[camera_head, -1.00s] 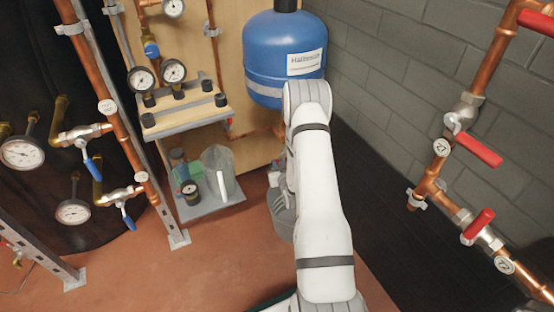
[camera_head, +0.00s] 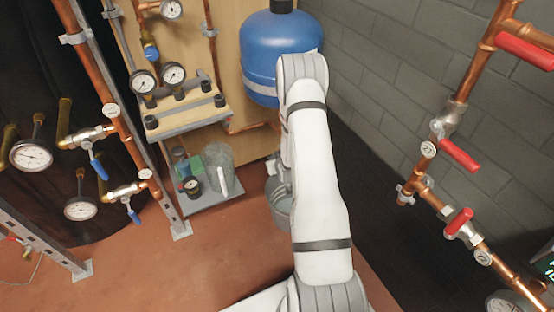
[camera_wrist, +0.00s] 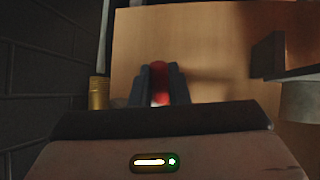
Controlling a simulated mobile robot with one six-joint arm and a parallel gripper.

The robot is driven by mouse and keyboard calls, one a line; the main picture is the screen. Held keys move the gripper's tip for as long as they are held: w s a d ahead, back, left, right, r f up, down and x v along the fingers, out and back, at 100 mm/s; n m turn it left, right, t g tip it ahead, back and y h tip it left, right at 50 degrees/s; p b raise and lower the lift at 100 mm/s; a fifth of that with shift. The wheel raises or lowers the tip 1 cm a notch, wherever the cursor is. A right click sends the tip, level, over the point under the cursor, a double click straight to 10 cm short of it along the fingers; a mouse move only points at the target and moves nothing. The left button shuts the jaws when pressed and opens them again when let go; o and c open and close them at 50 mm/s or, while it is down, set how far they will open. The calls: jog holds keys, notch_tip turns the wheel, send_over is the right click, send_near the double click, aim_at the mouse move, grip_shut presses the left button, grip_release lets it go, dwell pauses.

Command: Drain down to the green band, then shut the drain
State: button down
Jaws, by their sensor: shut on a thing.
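In the wrist view, my gripper (camera_wrist: 160,88) is shut on a small red part (camera_wrist: 158,70), which shows between the two dark fingers. It looks like a red handle, but most of it is hidden, and I cannot tell its turn position. No green band can be made out on any gauge.
A blue tank (camera_head: 272,55) hangs behind my arm. Copper pipes with red-handled valves (camera_head: 459,154) run along the right; blue-handled valves (camera_head: 98,166) and gauges (camera_head: 31,156) are at left. The front-left floor is open.

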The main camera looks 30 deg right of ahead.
jog(key=c, duration=1.5)
grip_release()
jog(key=shift+p+v, duration=1.25)
jog(key=shift+v, duration=2.6)
